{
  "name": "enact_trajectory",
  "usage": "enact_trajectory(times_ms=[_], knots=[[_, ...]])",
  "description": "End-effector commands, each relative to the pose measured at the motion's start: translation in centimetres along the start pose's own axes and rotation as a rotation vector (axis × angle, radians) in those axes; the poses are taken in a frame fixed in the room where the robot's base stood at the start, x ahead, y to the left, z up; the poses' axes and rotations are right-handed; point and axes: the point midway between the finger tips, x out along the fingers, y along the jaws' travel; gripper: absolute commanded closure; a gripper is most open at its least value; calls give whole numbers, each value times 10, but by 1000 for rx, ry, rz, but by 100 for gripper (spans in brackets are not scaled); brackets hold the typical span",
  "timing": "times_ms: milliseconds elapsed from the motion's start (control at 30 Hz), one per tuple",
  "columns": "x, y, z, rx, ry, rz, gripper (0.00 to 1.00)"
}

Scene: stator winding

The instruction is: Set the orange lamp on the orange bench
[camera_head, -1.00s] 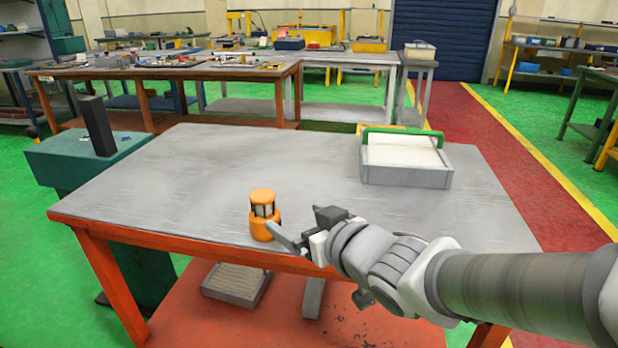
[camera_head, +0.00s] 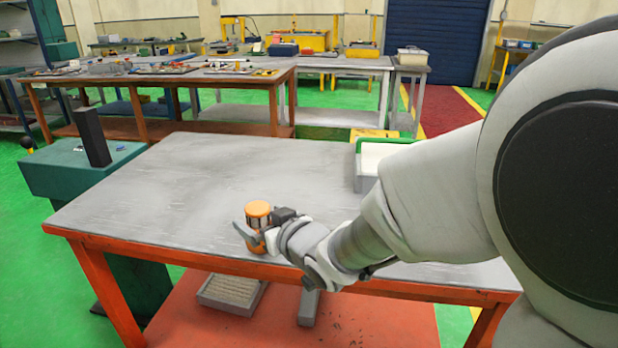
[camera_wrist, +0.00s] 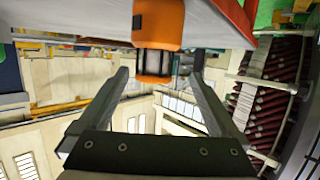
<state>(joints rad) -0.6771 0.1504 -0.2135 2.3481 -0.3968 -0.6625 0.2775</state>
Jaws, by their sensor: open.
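The orange lamp (camera_head: 256,213) stands upright on the grey top of the orange bench (camera_head: 210,185), near its front edge. My gripper (camera_head: 263,229) is at the lamp, with its fingers at the lamp's lower part. In the wrist view my gripper (camera_wrist: 160,85) has its two fingers spread wide, and the lamp (camera_wrist: 158,30) shows ahead, at and just beyond the fingertips. The dark middle of the lamp lies between the finger ends with gaps on both sides. My arm hides the right part of the bench top.
A teal cabinet (camera_head: 60,175) with a dark block (camera_head: 92,137) stands at the left. The middle and left of the bench top are clear.

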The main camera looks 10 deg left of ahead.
Motion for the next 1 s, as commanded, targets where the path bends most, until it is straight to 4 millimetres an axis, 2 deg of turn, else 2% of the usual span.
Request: enact_trajectory(times_ms=[100, 333, 600, 933, 1000], knots=[[13, 0, 1, 1, -1, 0, 2], [27, 2, 0, -1, -1, 0, 2], [63, 8, -1, -2, -1, 0, 2], [70, 8, -2, 0, -1, 1, 2], [70, 8, -3, 0, -1, 1, 13]])
